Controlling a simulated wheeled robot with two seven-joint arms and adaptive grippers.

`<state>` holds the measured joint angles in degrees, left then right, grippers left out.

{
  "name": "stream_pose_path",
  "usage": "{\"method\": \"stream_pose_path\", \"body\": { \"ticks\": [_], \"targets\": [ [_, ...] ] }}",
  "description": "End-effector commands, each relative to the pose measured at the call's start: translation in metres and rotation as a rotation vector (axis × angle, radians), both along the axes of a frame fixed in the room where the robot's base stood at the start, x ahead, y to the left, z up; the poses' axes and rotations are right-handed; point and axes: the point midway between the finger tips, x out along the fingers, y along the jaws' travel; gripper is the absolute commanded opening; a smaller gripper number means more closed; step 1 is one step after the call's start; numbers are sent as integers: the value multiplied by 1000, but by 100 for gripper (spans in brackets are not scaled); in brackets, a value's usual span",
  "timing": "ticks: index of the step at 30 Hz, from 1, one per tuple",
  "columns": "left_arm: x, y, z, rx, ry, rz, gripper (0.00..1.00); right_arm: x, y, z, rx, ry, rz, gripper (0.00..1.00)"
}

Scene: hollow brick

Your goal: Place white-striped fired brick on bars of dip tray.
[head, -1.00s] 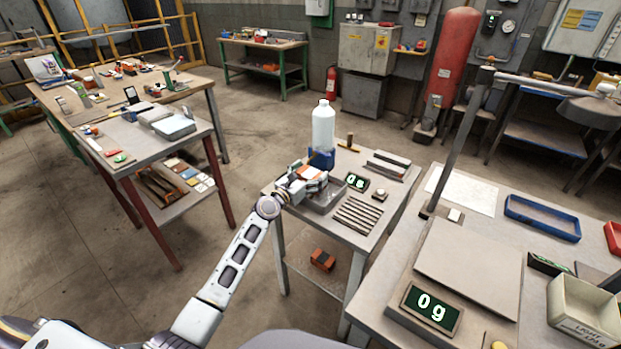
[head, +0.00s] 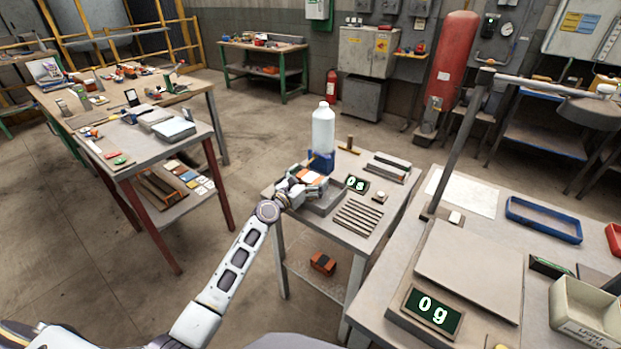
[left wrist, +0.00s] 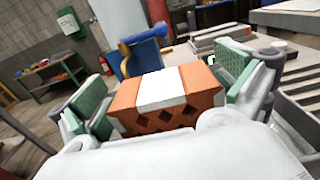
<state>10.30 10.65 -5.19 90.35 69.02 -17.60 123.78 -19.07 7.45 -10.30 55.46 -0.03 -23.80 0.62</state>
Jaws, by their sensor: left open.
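The white-striped brick (head: 314,178) is orange with a white band; the left wrist view shows it large (left wrist: 165,96), with diamond-shaped holes in its near face. My left gripper (head: 308,184) is around it on the small middle table. Its green-padded fingers (left wrist: 164,88) stand at the brick's two ends, open, with narrow gaps. A grey shallow tray (head: 326,204) lies under or just beside the hand; the hand hides how the brick rests there, and I cannot make out its bars. My right gripper is not in view.
A white bottle (head: 323,130) on a blue stand (head: 321,162) stands close behind the hand. A small green display (head: 356,184) and a row of grey slats (head: 358,216) lie to the right. Another orange brick (head: 322,263) is on the lower shelf.

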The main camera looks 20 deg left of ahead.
Motion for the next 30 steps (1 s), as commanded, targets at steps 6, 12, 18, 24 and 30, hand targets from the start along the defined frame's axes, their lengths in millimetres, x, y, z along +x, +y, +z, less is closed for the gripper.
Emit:
{"method": "stream_pose_path", "body": {
  "ticks": [6, 12, 18, 24, 30],
  "targets": [
    [0, 0, 0, 0, 0, 0, 100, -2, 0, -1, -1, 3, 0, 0],
    [-3, 1, 2, 0, 0, 0, 100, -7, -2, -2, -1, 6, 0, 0],
    [-15, 5, 2, -1, 1, 0, 100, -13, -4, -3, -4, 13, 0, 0],
    [-31, 11, 2, -1, 1, 0, 100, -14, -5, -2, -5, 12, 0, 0],
    [-48, 18, 2, -1, 0, 1, 100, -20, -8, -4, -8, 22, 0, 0]
  ]
}}
